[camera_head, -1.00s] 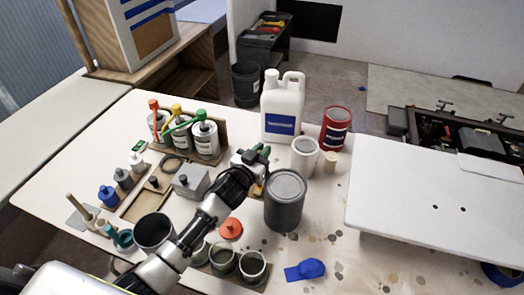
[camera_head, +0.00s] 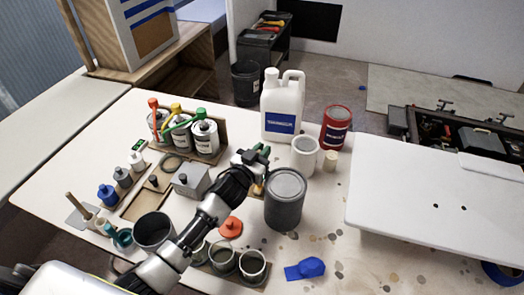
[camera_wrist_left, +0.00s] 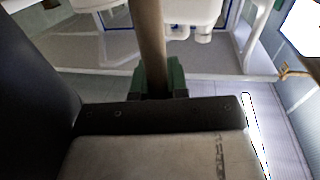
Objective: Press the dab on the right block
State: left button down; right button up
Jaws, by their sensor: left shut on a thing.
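My left gripper (camera_head: 262,153) is above the table between the grey box and the dark grey can. In the left wrist view its green fingers (camera_wrist_left: 160,80) are shut on an upright brown rod (camera_wrist_left: 149,35). The rod's lower end is hidden there. I cannot tell whether the rod touches anything. I cannot clearly make out a dab or which piece is the right block. My right gripper is not in view.
A dark grey can (camera_head: 285,203) and a white cup (camera_head: 305,157) stand close to my left gripper. A white jug (camera_head: 283,105) and a red tin (camera_head: 336,128) stand behind. A grey metal box (camera_head: 190,180) is to the left.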

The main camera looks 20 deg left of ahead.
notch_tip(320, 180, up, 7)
jog(key=p, duration=0.6)
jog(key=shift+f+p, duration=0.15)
jog(key=shift+p, duration=0.15)
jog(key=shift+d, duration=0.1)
